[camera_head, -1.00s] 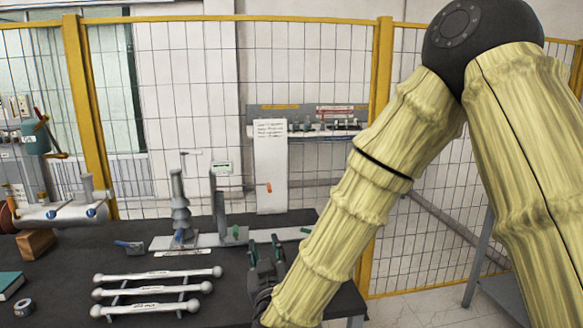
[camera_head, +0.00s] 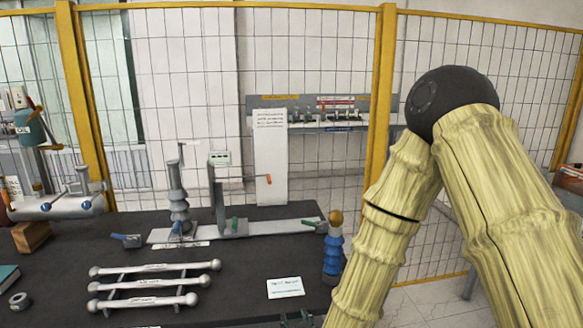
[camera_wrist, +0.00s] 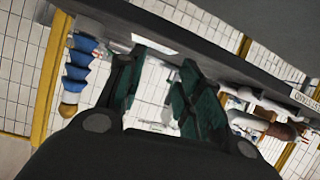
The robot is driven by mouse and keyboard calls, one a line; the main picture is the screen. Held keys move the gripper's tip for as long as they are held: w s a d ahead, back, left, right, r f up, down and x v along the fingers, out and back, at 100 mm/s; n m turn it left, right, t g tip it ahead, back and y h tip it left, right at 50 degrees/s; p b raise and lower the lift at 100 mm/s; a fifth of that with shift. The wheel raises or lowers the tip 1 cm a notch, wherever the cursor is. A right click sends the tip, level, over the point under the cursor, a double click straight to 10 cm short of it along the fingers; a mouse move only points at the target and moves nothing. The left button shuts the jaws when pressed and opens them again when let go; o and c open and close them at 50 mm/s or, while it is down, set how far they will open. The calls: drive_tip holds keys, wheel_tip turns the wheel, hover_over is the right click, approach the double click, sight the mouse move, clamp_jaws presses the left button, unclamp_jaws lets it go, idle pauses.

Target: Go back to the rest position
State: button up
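My gripper (camera_head: 297,321) is at the bottom edge of the head view, mostly cut off, low in front of the dark table (camera_head: 240,262). In the wrist view, my gripper (camera_wrist: 164,62) has its two green-padded fingers apart, with nothing held between them. A blue ribbed bushing (camera_head: 333,252) with an orange-brown top stands upright at the table's right edge, partly behind my arm. It also shows in the wrist view (camera_wrist: 78,72), to the left of the fingers and apart from them.
A white card (camera_head: 285,288) lies near the front right of the table. A grey ribbed bushing (camera_head: 177,200) stands on a fixture with a clamp (camera_head: 222,195). A yellow-framed fence (camera_head: 378,100) stands behind.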

drive_tip(key=s+d+f+g, duration=0.1)
drive_tip(key=d+f+g, duration=0.15)
drive_tip(key=f, duration=0.45)
drive_tip(key=s+d+f+g, duration=0.1)
drive_tip(key=s+d+f, duration=0.15)
drive_tip(key=f, duration=0.45)
drive_tip(key=s+d+f+m+g+h, duration=0.1)
drive_tip(key=s+d+f+g, duration=0.2)
drive_tip(key=s, duration=0.6)
drive_tip(key=s+d+f+m+g, duration=0.1)
drive_tip(key=s+d+f+g, duration=0.2)
drive_tip(key=s+d+f, duration=0.5)
drive_tip(key=s+d+f+m+g+h, duration=0.1)
drive_tip(key=s+d+f+g, duration=0.2)
drive_tip(key=s, duration=0.8)
wheel_tip(320, 180, down, 3)
drive_tip(key=shift+s+d+r+m+g+h, duration=0.15)
drive_tip(key=shift+d+m+g+h, duration=0.2)
drive_tip(key=shift+d, duration=0.9)
